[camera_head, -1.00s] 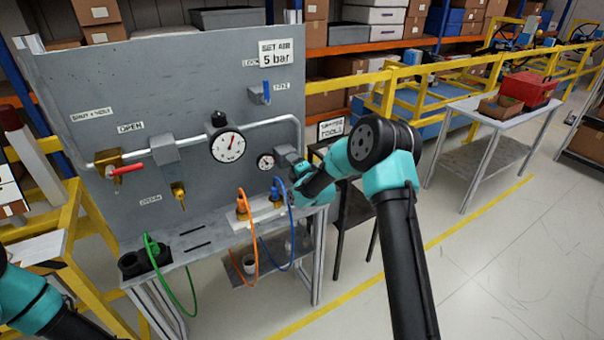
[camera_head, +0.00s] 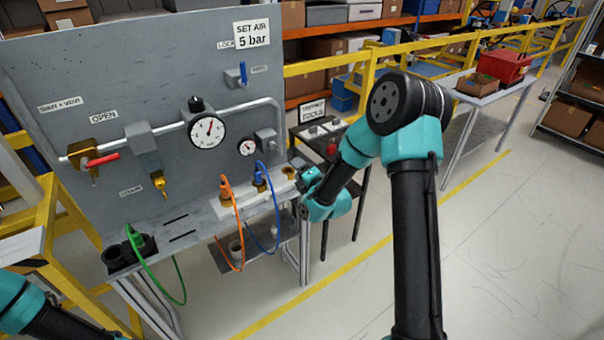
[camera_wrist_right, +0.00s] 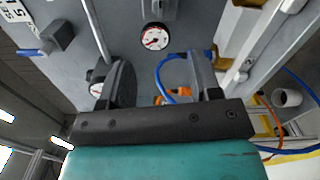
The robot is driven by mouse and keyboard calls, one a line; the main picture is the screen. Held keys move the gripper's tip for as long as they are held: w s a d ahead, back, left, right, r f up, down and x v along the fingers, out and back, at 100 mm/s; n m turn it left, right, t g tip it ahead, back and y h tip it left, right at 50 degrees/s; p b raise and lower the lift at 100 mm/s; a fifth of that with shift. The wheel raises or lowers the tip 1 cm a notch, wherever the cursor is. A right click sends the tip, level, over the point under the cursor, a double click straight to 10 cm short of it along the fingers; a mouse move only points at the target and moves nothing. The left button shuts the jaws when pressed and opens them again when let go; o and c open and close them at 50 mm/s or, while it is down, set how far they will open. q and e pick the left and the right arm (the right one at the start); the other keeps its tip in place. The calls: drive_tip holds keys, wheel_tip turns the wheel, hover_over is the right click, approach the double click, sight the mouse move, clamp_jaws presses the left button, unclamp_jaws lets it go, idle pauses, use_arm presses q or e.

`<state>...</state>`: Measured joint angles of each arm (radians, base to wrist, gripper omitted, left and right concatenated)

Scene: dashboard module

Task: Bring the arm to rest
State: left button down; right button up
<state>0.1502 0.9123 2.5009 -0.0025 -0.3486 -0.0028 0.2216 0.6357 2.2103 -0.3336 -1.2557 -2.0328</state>
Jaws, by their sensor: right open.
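My right arm reaches in from the lower right of the head view. Its gripper (camera_head: 301,186) is at the right end of the panel's bench, by the brass fittings. In the right wrist view the two fingers of my right gripper (camera_wrist_right: 158,80) stand wide apart with nothing between them. The grey panel (camera_head: 75,125) and its small gauge (camera_wrist_right: 155,37) are beyond the fingers. Part of my left arm shows at the lower left of the head view, but its gripper is out of the picture.
Blue (camera_head: 277,215) and orange (camera_head: 243,235) hoses loop off the bench front near my right gripper. A green hose (camera_head: 180,280) hangs at the left. A black tool stand (camera_head: 345,185) is just behind my right forearm.

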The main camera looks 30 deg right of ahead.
drive_tip(key=shift+s, duration=0.85)
drive_tip(key=s+a+f+m+g, duration=0.2)
drive_tip(key=s+f+m+g, duration=0.15)
drive_tip(key=f, duration=0.25)
drive_tip(key=s+a+f+m+g+y, duration=0.1)
drive_tip(key=s+a+f+m+g, duration=0.1)
drive_tip(key=s+a+f+m, duration=0.3)
drive_tip(key=s+f+m+g, duration=0.1)
drive_tip(key=f+m+g, duration=0.2)
drive_tip(key=f, duration=0.3)
drive_tip(key=s+a+f+m+g, duration=0.2)
drive_tip(key=s+f+m+g, duration=0.1)
drive_tip(key=s, duration=0.3)
drive_tip(key=s+a+f+m+g, duration=0.2)
drive_tip(key=s+f+m, duration=0.1)
drive_tip(key=s+m, duration=0.2)
drive_tip(key=s+a+f+m+g+y, duration=0.1)
drive_tip(key=s+a+f+m+g, duration=0.1)
drive_tip(key=s, duration=0.5)
wheel_tip(320, 180, down, 2)
drive_tip(key=shift+s+a+f+m+g, duration=0.1)
drive_tip(key=shift+s+a+m+g, duration=0.15)
drive_tip(key=shift+m+g, duration=0.65)
